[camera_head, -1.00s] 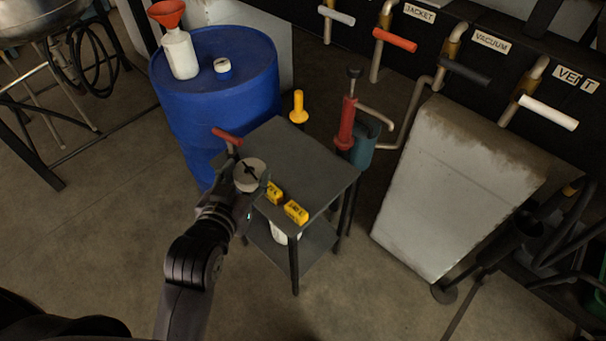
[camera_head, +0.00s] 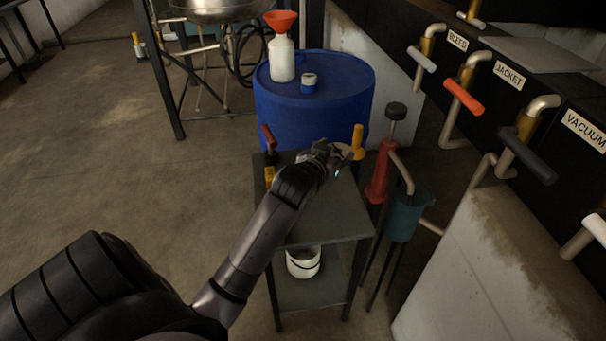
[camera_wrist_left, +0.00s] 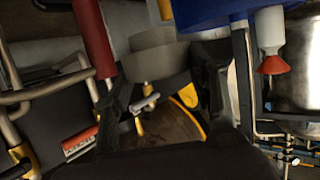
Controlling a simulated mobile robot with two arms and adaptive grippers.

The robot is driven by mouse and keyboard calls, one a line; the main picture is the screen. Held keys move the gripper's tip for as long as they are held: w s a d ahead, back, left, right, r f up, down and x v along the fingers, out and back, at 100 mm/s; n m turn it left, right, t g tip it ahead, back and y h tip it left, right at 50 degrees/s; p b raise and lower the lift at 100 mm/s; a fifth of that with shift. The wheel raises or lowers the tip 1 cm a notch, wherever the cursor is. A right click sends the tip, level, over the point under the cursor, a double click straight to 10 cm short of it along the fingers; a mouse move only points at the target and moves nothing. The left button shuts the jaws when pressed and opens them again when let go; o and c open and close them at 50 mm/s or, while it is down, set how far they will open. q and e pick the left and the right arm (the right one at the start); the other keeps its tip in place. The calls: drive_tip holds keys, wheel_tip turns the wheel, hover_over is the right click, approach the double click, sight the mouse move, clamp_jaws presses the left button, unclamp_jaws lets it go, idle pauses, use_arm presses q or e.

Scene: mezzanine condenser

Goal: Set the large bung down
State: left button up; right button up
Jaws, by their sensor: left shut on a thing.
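My left gripper (camera_head: 335,155) is over the far right part of the small grey table (camera_head: 340,221). It is shut on the large bung, a pale grey round plug; only a sliver of the bung (camera_head: 346,150) shows past the fingers in the head view. In the left wrist view the bung (camera_wrist_left: 155,50) sits between the two fingers of the gripper (camera_wrist_left: 163,66). I cannot tell whether the bung touches the tabletop. My right gripper is not in view.
A yellow peg-like handle (camera_head: 357,138) and a red pump (camera_head: 382,172) stand close by the gripper. A red-handled item (camera_head: 268,137) and a yellow block (camera_head: 269,176) are at the table's left. A blue drum (camera_head: 335,110) stands behind. The front tabletop is clear.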

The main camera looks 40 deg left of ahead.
use_arm(q)
drive_tip(key=shift+w+a+f+n, duration=0.15)
drive_tip(key=shift+a+f, duration=0.2)
drive_tip(key=shift+a, duration=0.15)
drive_tip(key=shift+w+a+f+n, duration=0.1)
drive_tip(key=shift+a+f+n, duration=0.05)
drive_tip(key=shift+a+f, duration=0.3)
wheel_tip(320, 180, down, 13)
drive_tip(key=shift+d+f+b, duration=0.1)
drive_tip(key=shift+f+b, duration=0.05)
drive_tip(key=shift+b, duration=0.6)
wheel_tip(320, 180, down, 5)
drive_tip(key=shift+b, duration=0.35)
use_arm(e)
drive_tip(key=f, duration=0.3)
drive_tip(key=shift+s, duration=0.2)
use_arm(q)
drive_tip(key=shift+f, duration=0.1)
drive_tip(key=o, duration=1.1)
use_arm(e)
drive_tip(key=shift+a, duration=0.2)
use_arm(q)
drive_tip(key=shift+o, duration=0.2)
